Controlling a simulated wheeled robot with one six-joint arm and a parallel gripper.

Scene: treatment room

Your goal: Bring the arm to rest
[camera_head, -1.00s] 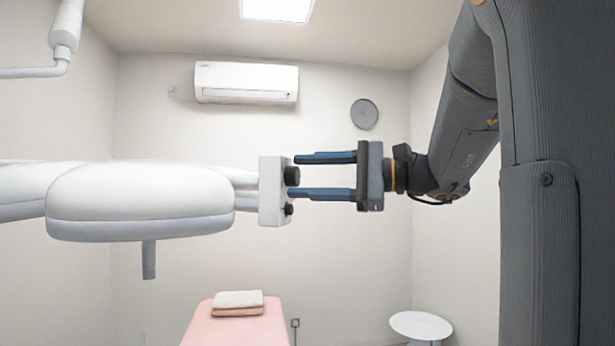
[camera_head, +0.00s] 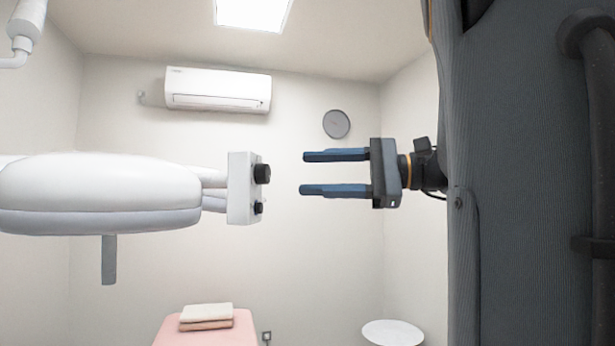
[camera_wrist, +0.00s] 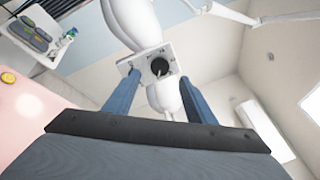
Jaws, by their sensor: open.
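My gripper (camera_head: 333,172) is open and empty in the head view, its two blue fingers pointing left. A clear gap lies between the fingertips and the white control box (camera_head: 240,188) with black knobs on the lamp-like white equipment head (camera_head: 100,193). In the wrist view my gripper (camera_wrist: 158,100) spreads its fingers, and the box with its round black knob (camera_wrist: 159,67) shows beyond and between them. My dark grey arm fills the right of the head view and hides what lies behind it.
A pink bed (camera_head: 206,332) with folded towels (camera_head: 206,317) stands low at the back. A round white table (camera_head: 392,333) is right of it. A tray (camera_wrist: 40,32) with tools shows in the wrist view. Open air lies below my gripper.

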